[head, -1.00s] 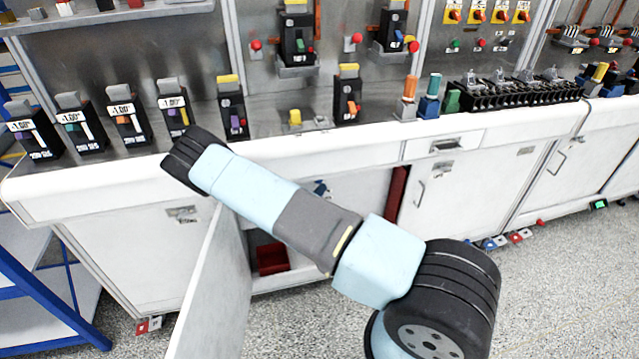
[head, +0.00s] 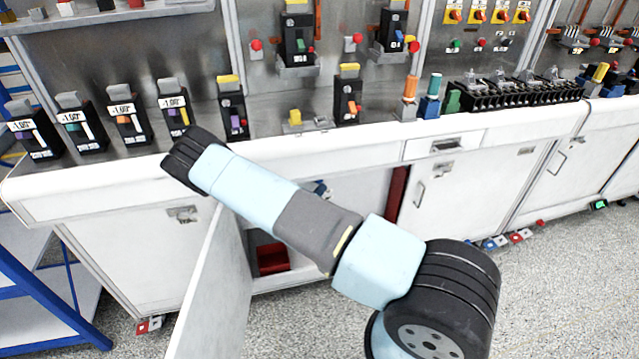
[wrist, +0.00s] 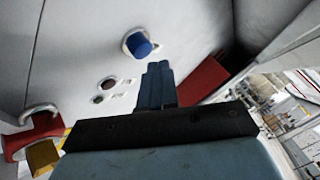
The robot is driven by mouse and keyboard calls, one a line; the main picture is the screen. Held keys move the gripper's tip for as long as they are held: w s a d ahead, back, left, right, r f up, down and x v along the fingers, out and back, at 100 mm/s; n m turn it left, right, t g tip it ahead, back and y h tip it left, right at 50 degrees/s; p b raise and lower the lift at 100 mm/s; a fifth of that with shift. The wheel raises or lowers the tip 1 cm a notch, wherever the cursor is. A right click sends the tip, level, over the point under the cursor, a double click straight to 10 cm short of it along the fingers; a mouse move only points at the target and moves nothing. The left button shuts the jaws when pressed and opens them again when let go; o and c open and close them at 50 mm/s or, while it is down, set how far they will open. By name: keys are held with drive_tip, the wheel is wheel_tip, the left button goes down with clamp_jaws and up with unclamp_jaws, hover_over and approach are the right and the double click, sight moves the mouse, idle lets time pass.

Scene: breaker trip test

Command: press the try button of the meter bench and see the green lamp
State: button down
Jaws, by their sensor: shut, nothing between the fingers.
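In the wrist view a blue round button (wrist: 140,45) in a pale collar stands out from a white panel (wrist: 75,45). Two small dark round lamps, one reddish (wrist: 108,83) and one dull greenish (wrist: 97,99), sit lower left of it; neither looks lit. Their labels are too small to read. My gripper (wrist: 158,66) is shut and empty, its blue fingers pointing towards the button just below it in the picture. I cannot tell whether the tips touch it. In the head view my arm lies across the open cabinet; the fingers cannot be made out clearly there.
The open cabinet door (head: 212,285) hangs below my arm. A dark red panel (wrist: 203,80) stands right of my fingers. Red (wrist: 32,138) and yellow (wrist: 42,157) pieces are at lower left. Breakers such as the purple-levered one (head: 233,110) line the worktop (head: 290,148).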

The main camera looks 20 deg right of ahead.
drive_tip(key=shift+w, duration=0.25)
drive_tip(key=shift+w, duration=0.15)
drive_tip(key=shift+w+d, duration=0.1)
drive_tip(key=shift+w, duration=0.4)
idle(1.1)
drive_tip(key=shift+s, duration=0.15)
drive_tip(key=shift+s+r, duration=0.1)
drive_tip(key=shift+s, duration=0.65)
drive_tip(key=shift+s, duration=2.5)
